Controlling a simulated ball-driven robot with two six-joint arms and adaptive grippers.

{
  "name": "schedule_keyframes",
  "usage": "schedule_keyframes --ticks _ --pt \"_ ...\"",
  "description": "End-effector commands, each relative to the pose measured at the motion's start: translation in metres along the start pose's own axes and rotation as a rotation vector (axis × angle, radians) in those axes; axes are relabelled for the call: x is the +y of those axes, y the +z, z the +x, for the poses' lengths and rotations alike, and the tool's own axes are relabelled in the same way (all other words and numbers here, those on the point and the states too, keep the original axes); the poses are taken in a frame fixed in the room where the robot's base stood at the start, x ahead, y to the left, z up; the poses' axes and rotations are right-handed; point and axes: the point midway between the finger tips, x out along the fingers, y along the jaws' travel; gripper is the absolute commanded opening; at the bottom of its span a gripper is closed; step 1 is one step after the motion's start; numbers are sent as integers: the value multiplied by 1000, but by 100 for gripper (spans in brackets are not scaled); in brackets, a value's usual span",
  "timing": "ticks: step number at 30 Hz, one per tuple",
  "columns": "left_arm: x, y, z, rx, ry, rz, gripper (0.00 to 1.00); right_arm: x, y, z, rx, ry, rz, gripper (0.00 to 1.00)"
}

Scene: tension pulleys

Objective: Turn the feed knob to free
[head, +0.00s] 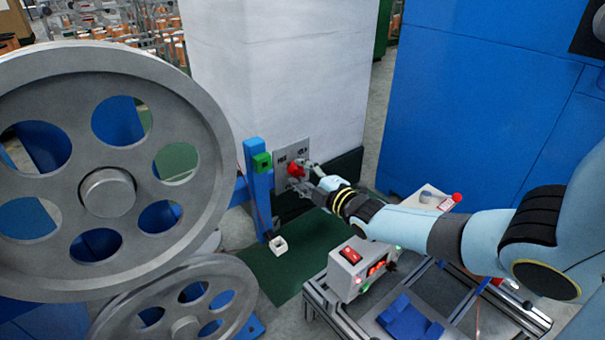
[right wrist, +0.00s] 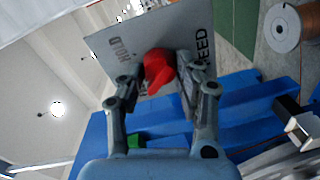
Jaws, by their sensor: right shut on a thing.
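The red feed knob (head: 295,170) sits on a grey label plate (head: 292,151) fixed to the blue post. In the right wrist view the knob (right wrist: 157,70) is between my fingers, on a plate (right wrist: 130,38) with the words HOLD and, at its right edge, what reads as FEED. My right gripper (head: 306,175) reaches in from the right and is shut on the knob. The fingers hide part of the knob and plate, so I cannot tell which word the knob points to. My left gripper is in neither view.
Large grey pulley wheels (head: 178,95) stand at left, close to the blue post (head: 258,190) with its green button (head: 262,161). A grey control box (head: 350,272) with a red switch is below my right arm. A white pillar (head: 262,60) rises behind the plate.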

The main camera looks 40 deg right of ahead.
Motion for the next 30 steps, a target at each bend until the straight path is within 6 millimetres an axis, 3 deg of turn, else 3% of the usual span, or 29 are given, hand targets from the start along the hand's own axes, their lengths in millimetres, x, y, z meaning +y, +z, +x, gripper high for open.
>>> schedule_keyframes --ticks 4,5,9,20,23,30 --pt "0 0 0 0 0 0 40 -1 0 0 0 -2 -2 2" --pt "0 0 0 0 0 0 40 -1 0 0 0 -2 -2 38" --pt "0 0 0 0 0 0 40 -1 0 0 0 -2 -1 56" --pt "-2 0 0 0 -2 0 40 -1 1 -7 0 -3 -1 57" --pt "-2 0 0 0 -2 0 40 -2 1 -21 0 -4 0 57" --pt "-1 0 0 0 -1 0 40 -2 0 -75 1 -5 -1 57"
